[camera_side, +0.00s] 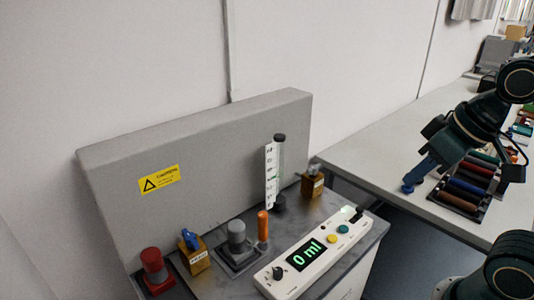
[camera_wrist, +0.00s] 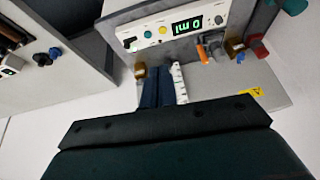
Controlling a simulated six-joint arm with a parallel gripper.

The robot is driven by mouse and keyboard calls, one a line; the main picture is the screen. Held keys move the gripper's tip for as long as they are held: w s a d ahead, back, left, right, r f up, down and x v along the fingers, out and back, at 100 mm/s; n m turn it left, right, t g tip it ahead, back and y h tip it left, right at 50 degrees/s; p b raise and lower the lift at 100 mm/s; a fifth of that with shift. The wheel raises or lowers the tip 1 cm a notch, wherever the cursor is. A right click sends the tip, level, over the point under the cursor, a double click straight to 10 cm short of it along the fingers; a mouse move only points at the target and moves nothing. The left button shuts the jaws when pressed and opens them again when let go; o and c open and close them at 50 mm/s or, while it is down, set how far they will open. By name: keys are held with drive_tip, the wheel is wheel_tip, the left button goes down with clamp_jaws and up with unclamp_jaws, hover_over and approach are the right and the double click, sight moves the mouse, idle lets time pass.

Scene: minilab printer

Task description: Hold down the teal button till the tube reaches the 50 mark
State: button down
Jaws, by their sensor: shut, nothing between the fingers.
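A white control panel (camera_side: 318,253) lies on the dark bench top, with a green display (camera_side: 303,256) reading 0 ml. The teal button (camera_side: 343,229) sits beside the yellow button (camera_side: 331,239); in the wrist view the teal button (camera_wrist: 148,34) is also clear. The clear tube (camera_side: 281,165), black-capped, stands upright behind the panel beside a white scale strip (camera_side: 270,175). It looks empty; its marks are too small to read. My gripper (camera_side: 408,187) is shut and empty, right of the panel and apart from the button; its blue fingers show in the wrist view (camera_wrist: 158,72).
A grey box with a yellow warning label (camera_side: 158,179) stands behind the bench. A red knob (camera_side: 154,265), a grey knob (camera_side: 237,237), an orange post (camera_side: 262,227) and a wooden block (camera_side: 312,185) stand near the panel. A rack of coloured cylinders (camera_side: 463,190) is on the right table.

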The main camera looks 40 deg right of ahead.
drive_tip(key=w+f+m+g+y, duration=0.2)
drive_tip(key=w+f+m, duration=0.25)
drive_tip(key=w, duration=0.25)
drive_tip(key=m+y, duration=0.7)
drive_tip(key=m, duration=0.1)
hover_over(347, 227)
wheel_tip(347, 227, down, 8)
drive_tip(key=shift+d, duration=0.15)
drive_tip(key=shift+r+n, duration=0.1)
drive_tip(key=shift+n, duration=0.15)
drive_tip(key=shift+f, duration=4.45)
